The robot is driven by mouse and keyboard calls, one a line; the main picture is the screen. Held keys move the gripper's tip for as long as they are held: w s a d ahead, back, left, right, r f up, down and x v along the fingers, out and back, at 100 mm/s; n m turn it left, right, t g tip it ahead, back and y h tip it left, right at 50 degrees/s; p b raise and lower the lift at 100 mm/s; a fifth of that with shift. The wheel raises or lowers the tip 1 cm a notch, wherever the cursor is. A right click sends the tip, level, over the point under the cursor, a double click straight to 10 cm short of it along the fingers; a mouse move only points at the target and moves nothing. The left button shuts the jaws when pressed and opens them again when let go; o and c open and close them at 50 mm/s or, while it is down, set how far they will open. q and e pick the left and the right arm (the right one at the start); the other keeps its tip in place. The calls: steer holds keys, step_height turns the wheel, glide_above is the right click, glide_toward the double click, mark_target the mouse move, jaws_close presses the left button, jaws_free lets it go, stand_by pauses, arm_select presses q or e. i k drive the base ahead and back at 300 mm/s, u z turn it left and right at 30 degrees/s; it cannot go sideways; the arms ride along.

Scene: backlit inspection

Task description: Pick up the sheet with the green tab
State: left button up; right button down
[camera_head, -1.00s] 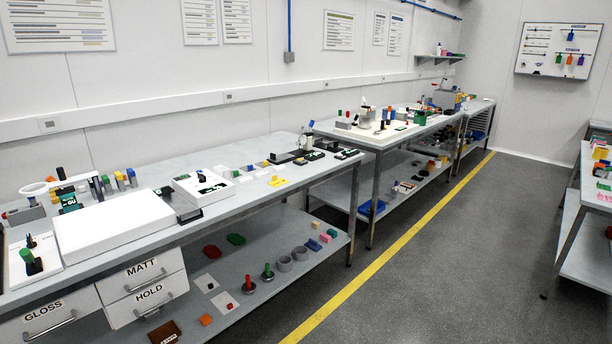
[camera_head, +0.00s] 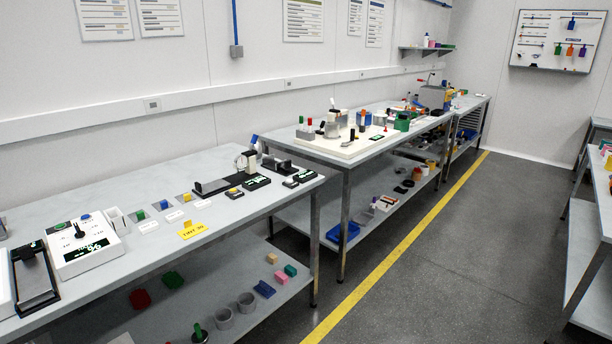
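On the near bench, a small green block-like tab (camera_head: 138,215) stands on what looks like a thin grey square. This may be the sheet with the green tab, but it is too small to be sure. A similar blue piece (camera_head: 162,204) and a yellow piece (camera_head: 186,197) stand in the same row, each on a grey square. White label cards lie in front of the row. Neither of my grippers is in view.
A yellow line (camera_head: 400,240) crosses the open floor. Another bench stands at right.

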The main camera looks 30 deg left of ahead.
mark_target(138, 216)
steer(key=i, duration=1.35)
steer(key=u, duration=0.55)
steer(key=i, duration=0.9)
steer(key=u, duration=1.65)
steer(key=i, duration=0.8)
steer(key=u, duration=0.8)
